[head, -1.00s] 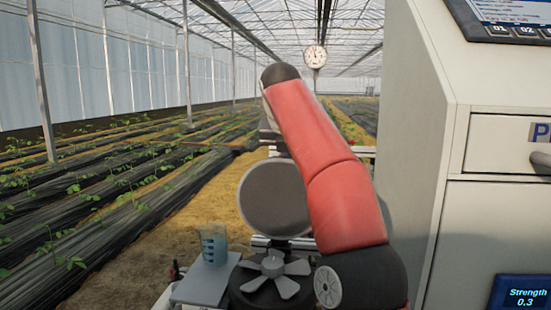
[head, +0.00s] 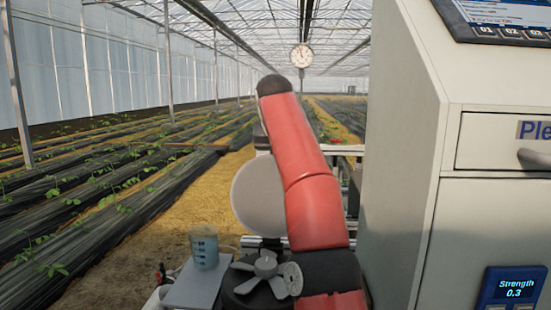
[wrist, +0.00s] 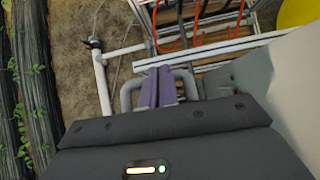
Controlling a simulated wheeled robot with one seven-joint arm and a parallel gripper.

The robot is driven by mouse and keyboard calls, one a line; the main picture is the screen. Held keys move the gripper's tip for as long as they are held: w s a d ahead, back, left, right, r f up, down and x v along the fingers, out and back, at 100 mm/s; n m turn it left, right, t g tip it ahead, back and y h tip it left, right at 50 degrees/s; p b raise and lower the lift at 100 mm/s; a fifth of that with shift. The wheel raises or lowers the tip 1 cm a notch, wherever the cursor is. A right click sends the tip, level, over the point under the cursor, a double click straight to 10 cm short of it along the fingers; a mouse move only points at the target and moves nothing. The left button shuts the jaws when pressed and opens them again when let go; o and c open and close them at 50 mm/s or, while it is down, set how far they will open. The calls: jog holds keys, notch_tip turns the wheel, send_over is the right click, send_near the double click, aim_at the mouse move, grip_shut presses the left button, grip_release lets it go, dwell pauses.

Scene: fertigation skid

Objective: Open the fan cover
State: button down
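A round grey disc (head: 258,196), which looks like the fan cover, stands raised behind a black round housing (head: 238,296). A grey bladed fan (head: 266,273) sits exposed on the housing. My red and black arm passes in front and hides the right side of the disc and part of the housing. My gripper is out of sight in the head view. In the wrist view my gripper (wrist: 158,88) shows two purple fingers side by side and together, with nothing seen between them. Neither the disc nor the fan can be made out in the wrist view.
A beaker of bluish liquid (head: 204,247) stands on a small grey platform (head: 193,287) left of the fan. A large pale cabinet (head: 405,180) with a drawer and displays blocks the right. In the wrist view, pipes (wrist: 103,85) and red hooked parts (wrist: 200,30) lie beyond the fingers.

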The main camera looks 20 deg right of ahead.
jog(key=shift+f, duration=0.4)
